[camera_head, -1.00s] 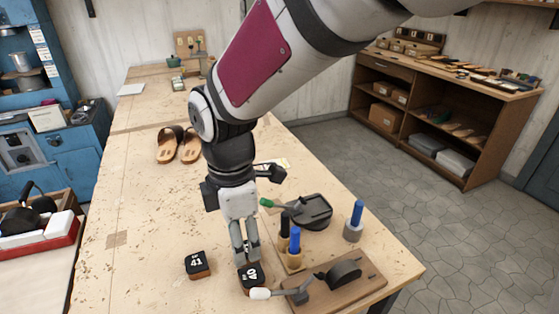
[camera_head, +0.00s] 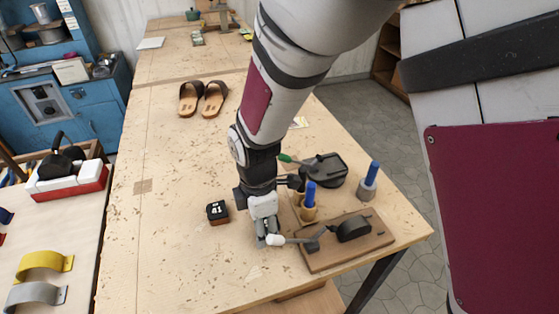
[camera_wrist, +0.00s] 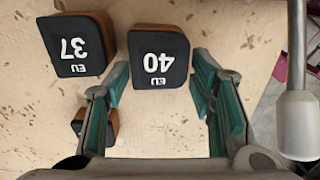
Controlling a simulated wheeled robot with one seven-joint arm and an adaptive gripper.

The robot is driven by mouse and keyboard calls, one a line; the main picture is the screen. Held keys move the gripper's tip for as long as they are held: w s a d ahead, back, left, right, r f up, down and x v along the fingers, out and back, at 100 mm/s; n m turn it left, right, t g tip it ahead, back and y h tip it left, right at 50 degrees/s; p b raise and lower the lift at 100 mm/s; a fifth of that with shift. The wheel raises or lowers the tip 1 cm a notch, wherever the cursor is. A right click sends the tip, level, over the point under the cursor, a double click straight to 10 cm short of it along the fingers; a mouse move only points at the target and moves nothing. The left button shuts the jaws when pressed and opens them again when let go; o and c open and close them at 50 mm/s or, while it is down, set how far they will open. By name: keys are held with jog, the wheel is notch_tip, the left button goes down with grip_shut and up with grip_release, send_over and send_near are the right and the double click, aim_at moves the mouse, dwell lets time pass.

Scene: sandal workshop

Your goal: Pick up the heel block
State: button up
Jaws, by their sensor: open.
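In the wrist view, a heel block with a dark top marked 40 (camera_wrist: 158,62) and brown sides sits on the bench between the fingertips of my gripper (camera_wrist: 161,75). The jaws are open, with a gap on both sides of the block. A second block marked 37 (camera_wrist: 78,47) lies to its left. A third block (camera_wrist: 77,122) is partly hidden behind the left finger. In the head view, my gripper (camera_head: 268,240) is low over the bench and hides the block under it.
A wooden board with a black-padded lever fixture (camera_head: 345,240) is close on the gripper's right. Blue-handled tools (camera_head: 309,195) and a black device (camera_head: 325,170) stand behind it. Sandals (camera_head: 203,98) lie farther back. The bench (camera_head: 170,260) is clear at the left front.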

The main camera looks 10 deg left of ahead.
jog(key=shift+f, duration=0.65)
jog(key=c, duration=0.9)
jog(key=shift+c, duration=0.2)
